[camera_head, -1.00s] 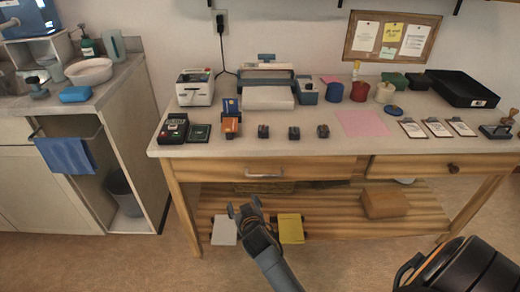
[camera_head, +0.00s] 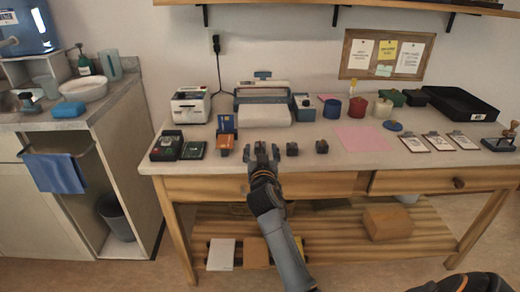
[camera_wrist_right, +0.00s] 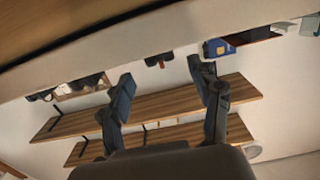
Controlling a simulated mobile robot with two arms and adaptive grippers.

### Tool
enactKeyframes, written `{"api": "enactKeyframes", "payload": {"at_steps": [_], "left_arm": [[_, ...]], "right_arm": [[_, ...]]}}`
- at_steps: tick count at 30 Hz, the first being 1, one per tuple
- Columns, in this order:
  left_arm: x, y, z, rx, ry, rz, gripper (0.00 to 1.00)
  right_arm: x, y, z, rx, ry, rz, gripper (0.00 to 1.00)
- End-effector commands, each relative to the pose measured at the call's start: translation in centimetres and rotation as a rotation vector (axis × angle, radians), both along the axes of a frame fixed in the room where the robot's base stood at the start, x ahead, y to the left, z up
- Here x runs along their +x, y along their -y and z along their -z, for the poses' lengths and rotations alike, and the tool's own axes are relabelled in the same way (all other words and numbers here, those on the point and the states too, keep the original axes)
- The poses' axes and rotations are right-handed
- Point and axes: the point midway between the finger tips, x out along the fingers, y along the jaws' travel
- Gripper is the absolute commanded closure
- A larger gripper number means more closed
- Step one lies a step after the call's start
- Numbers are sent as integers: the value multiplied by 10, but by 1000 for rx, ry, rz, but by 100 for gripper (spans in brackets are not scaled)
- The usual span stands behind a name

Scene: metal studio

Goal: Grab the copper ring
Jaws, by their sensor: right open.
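I cannot make out a copper ring in either view. Small dark boxes stand in a row near the table's front edge: a middle one (camera_head: 292,148) and a right one (camera_head: 322,146). Another dark box stood left of these and is now mostly hidden behind my right gripper (camera_head: 262,156). This gripper is open and empty at the table's front edge. In the right wrist view its two fingers (camera_wrist_right: 165,82) are spread apart, with a small dark box (camera_wrist_right: 158,60) beyond and between them. My left gripper is not in view.
A lower shelf (camera_head: 335,225) holds a cardboard box (camera_head: 388,222).

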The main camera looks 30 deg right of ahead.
Motion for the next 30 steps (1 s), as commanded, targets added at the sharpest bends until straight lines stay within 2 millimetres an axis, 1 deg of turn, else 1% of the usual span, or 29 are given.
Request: {"api": "enactKeyframes", "payload": {"at_steps": [4, 9, 13, 19, 20, 21, 23, 24, 26, 27, 30], "left_arm": [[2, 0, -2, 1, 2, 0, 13], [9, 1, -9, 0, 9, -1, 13], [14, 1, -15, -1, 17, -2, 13], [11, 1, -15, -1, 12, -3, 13], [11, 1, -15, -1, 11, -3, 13], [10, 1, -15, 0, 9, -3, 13], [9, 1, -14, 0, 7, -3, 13], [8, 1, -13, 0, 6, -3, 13], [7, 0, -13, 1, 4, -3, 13], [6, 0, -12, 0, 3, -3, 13], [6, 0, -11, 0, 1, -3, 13]], "right_arm": [[17, 10, 2, -4, 0, 1, 37], [37, 22, 4, -1, 0, 0, 37], [43, 25, 5, 0, 0, 0, 37], [43, 25, 5, 0, 0, -1, 37], [43, 25, 5, 0, 0, -1, 43], [43, 25, 5, 0, 0, -1, 51], [43, 25, 5, 0, 0, -1, 63], [43, 25, 5, 0, 0, -1, 71], [43, 25, 5, 0, 0, -1, 84], [43, 25, 5, 0, 0, -1, 87], [43, 25, 5, -1, 0, -1, 88]]}}
